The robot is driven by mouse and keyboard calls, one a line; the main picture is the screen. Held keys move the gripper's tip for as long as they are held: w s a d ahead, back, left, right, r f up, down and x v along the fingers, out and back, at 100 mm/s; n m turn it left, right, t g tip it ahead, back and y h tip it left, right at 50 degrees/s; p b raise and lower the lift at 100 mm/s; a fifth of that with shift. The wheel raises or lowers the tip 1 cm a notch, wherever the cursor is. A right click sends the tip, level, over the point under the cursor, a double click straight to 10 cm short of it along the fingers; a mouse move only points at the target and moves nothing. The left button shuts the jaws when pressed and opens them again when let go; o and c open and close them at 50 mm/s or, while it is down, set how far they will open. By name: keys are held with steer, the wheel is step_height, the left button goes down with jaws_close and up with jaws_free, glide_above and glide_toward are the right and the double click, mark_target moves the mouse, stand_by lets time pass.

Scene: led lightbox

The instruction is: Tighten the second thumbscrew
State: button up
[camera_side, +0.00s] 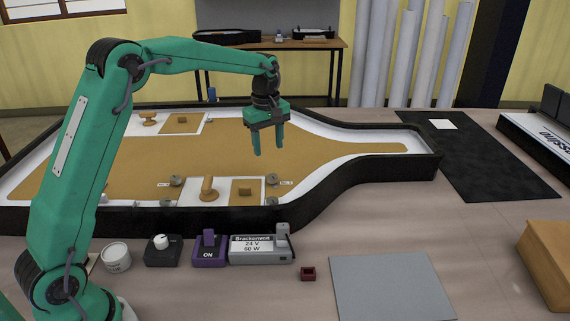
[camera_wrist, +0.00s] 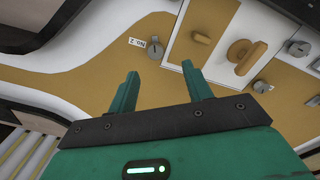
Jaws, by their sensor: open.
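My gripper (camera_side: 268,151) is open and empty, fingers pointing down, above the tan face of the bottle-shaped lightbox (camera_side: 345,190). Near the front edge is a white panel (camera_side: 226,197) with a tan knob (camera_side: 208,188) and a brown block. Grey thumbscrews stand at both sides of it: one at its right (camera_side: 271,179), one at its left (camera_side: 176,181), and others nearer the front wall. In the wrist view my gripper (camera_wrist: 160,69) has the labelled right-hand thumbscrew (camera_wrist: 155,50) showing beyond and between its fingertips, apart from them.
A row along the lightbox's front holds a white tub (camera_side: 116,256), a black dial box (camera_side: 163,252), a purple switch (camera_side: 209,250) reading ON and a 24 V power supply (camera_side: 261,249). A small dark red box (camera_side: 308,274) and grey mat (camera_side: 390,287) lie right of them.

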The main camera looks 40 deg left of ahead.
mark_target(272, 176)
steer(key=shift+w+a+f+n, duration=0.2)
steer(key=shift+w+f+n, duration=0.1)
steer(key=shift+w+f, duration=0.3)
steer(key=shift+w+a+f+n, duration=0.2)
steer(key=shift+w+f+n, duration=0.15)
steer(key=shift+f, duration=0.4)
steer(key=shift+f, duration=0.1)
steer(key=shift+f, duration=3.8)
steer(key=c, duration=1)
